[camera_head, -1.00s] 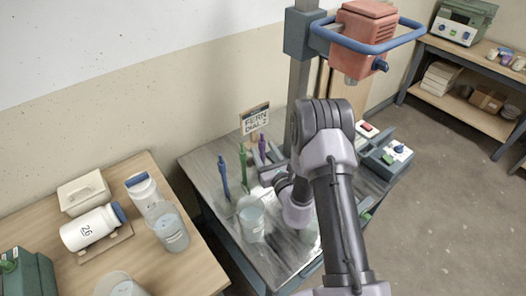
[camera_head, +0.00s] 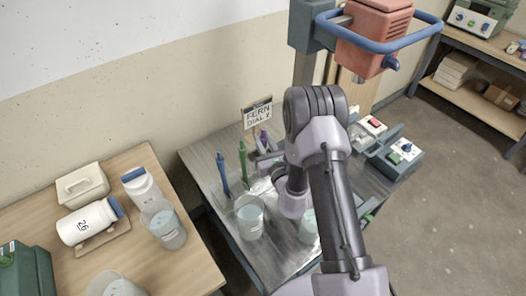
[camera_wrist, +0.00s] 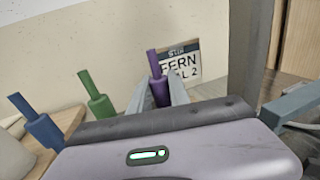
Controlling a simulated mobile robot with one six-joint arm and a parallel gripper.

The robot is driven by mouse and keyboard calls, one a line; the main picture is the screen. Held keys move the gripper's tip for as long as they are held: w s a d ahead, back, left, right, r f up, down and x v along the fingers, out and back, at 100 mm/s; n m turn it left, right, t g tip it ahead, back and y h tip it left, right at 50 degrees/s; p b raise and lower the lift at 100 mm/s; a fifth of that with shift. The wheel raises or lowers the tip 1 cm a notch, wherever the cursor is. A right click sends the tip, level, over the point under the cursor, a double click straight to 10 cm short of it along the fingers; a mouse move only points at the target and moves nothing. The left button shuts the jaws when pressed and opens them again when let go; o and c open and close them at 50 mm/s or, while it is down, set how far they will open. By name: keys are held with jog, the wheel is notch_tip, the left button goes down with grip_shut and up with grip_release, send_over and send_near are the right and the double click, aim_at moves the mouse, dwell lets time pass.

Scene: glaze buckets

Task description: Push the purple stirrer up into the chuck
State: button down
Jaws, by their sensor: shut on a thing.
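The purple stirrer (camera_head: 264,139) stands upright at the back of the grey metal bench, right of the green stirrer. In the wrist view its purple shaft and thicker body (camera_wrist: 158,88) show between my fingers. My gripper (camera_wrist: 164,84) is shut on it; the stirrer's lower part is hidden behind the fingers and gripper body. In the head view my gripper (camera_head: 267,157) reaches it from the right, partly hidden by my wrist. The chuck (camera_head: 358,77) is the small grey end under the red mixer head (camera_head: 375,40), well above and right of the stirrer.
A green stirrer (camera_head: 243,160) and a blue stirrer (camera_head: 222,174) stand left of the purple one. A sign (camera_head: 257,113) stands behind. Clear buckets (camera_head: 250,217) are on the bench. A blue guard ring (camera_head: 330,25) surrounds the mixer head. A control box (camera_head: 404,155) sits right.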

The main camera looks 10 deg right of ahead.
notch_tip(320, 180, up, 10)
jog(key=p, duration=0.4)
jog(key=shift+r, duration=0.2)
notch_tip(320, 180, up, 8)
jog(key=p, duration=0.7)
jog(key=shift+d, duration=0.1)
